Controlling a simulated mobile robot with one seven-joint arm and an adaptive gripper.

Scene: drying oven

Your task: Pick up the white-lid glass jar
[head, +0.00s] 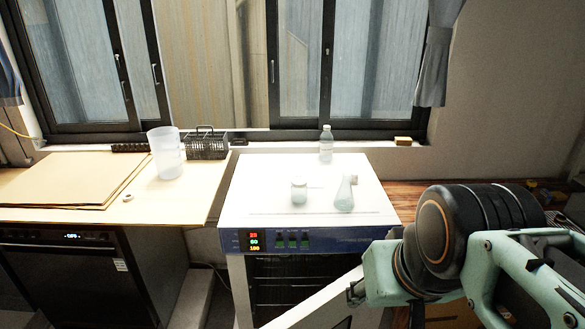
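My arm comes in from the lower right, in front of the oven's right side and well apart from the jar. I cannot make out my gripper's fingers in this view. Nothing is touching the jar.
A clear bottle (326,145) stands at the oven top's back edge. On the wooden bench to the left are a translucent beaker (165,153), a dark wire rack (207,145) and flat boards (60,180). The oven top's left and front are clear. Windows stand behind.

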